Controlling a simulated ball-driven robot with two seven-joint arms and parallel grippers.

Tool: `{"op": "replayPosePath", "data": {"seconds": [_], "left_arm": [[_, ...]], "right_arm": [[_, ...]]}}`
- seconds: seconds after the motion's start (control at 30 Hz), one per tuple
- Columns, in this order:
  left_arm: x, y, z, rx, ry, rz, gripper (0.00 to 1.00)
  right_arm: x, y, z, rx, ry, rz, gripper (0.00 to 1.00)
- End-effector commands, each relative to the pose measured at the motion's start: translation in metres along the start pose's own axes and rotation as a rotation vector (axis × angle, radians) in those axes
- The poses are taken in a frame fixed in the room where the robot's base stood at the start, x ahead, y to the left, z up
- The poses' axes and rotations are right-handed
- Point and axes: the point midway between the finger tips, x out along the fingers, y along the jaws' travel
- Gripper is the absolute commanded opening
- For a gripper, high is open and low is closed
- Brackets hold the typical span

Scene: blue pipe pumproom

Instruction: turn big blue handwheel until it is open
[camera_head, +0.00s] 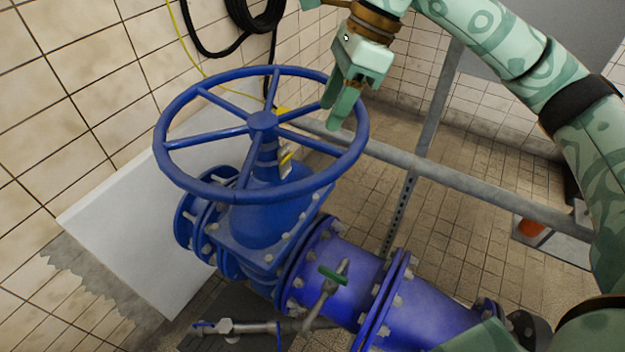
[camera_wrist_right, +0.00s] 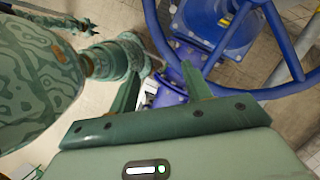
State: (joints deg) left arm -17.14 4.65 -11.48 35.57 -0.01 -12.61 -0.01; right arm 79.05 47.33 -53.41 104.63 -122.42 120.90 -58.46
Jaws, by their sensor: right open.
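The big blue handwheel (camera_head: 262,122) sits level on top of a blue valve at the left of the head view. It has a round rim and several spokes. In the wrist view its rim and spokes (camera_wrist_right: 289,57) show at the upper right. My right gripper (camera_head: 338,112) is at the wheel's right, far side, fingers pointing down and overlapping the rim in the picture. Its two fingers also show in the wrist view (camera_wrist_right: 163,78), apart with nothing held between them. I cannot tell whether a finger touches the rim. My left gripper is not seen.
A blue flanged pipe (camera_head: 340,275) runs from the valve to the lower right, with a small green-handled tap (camera_head: 333,277). A grey rail (camera_head: 450,177) passes behind the wheel. A tiled wall (camera_head: 75,85) stands close on the left. A black hose (camera_head: 240,30) hangs on it.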

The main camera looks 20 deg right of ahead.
Motion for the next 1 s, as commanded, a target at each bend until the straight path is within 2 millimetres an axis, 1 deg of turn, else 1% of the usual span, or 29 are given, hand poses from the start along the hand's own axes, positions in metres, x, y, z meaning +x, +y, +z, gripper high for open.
{"op": "replayPosePath", "data": {"seconds": [0.17,0.27,0.37,0.6,0.7,0.83,0.9,1.0], "left_arm": [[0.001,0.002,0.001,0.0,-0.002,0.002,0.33],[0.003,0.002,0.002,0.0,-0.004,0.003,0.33],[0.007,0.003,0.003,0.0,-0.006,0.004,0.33],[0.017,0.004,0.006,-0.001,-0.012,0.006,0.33],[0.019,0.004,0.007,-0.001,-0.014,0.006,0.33],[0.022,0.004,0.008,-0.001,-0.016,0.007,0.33],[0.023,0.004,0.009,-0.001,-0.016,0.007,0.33],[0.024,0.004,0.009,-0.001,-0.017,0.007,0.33]], "right_arm": [[0.005,0.0,-0.001,-0.079,0.002,0.003,0.49],[0.017,0.0,-0.001,-0.085,0.001,0.005,0.49],[0.039,0.001,-0.001,-0.085,0.002,0.009,0.49],[0.102,0.001,-0.002,-0.082,0.001,0.009,0.49],[0.124,0.001,-0.001,-0.081,0.0,0.007,0.49],[0.147,0.001,-0.001,-0.081,0.001,0.005,0.49],[0.155,0.001,-0.001,-0.081,0.001,0.004,0.49],[0.161,0.001,-0.001,-0.081,0.001,0.002,0.49]]}}
